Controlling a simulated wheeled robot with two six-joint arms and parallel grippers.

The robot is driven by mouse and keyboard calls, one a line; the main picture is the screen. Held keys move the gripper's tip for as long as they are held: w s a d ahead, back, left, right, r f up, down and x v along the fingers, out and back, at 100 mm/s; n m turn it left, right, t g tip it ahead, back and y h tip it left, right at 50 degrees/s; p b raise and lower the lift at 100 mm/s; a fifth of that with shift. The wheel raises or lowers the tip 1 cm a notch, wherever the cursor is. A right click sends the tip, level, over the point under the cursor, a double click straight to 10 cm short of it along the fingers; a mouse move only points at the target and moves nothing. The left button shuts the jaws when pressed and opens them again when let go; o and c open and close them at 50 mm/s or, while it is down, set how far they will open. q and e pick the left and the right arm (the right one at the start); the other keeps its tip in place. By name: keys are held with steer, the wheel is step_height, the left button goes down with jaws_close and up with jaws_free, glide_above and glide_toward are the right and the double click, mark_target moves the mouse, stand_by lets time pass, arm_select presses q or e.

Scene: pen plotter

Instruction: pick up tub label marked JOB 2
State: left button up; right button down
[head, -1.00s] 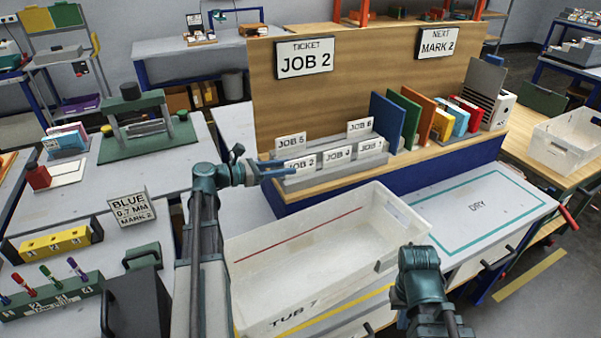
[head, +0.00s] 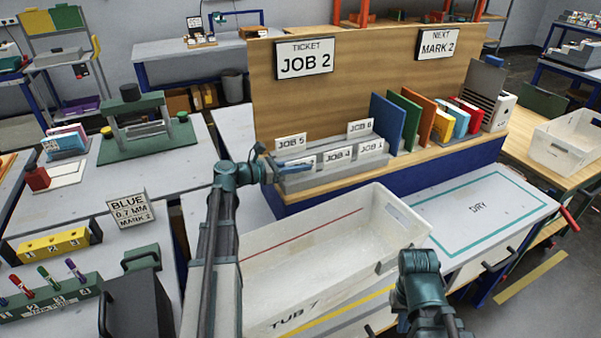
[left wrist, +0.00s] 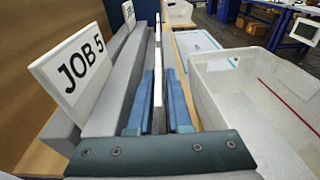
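The JOB 2 tub label (head: 307,160) is a small white card in the front row of the grey stepped rack (head: 325,177), mostly hidden by my left gripper in the head view. My left gripper (head: 290,167) is at the rack's front left. In the left wrist view its two blue fingers (left wrist: 160,100) stand on either side of a thin white card edge (left wrist: 157,80), with a narrow gap showing, so it looks open around the card. My right gripper (head: 420,268) is above the front right of the tub, its fingers hidden.
Labels JOB 5 (head: 291,142), JOB 6 (head: 360,127), JOB 4 (head: 339,154) and JOB 1 (head: 371,147) stand close by in the rack. The clear tub marked TUB 7 (head: 290,322) is in front, empty. A ticket sign (head: 304,59) reads JOB 2.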

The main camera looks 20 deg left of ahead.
arm_select(q)
jaws_close()
steer(key=shift+r, duration=0.15)
step_height(320, 180, up, 10)
steer(key=p, duration=1)
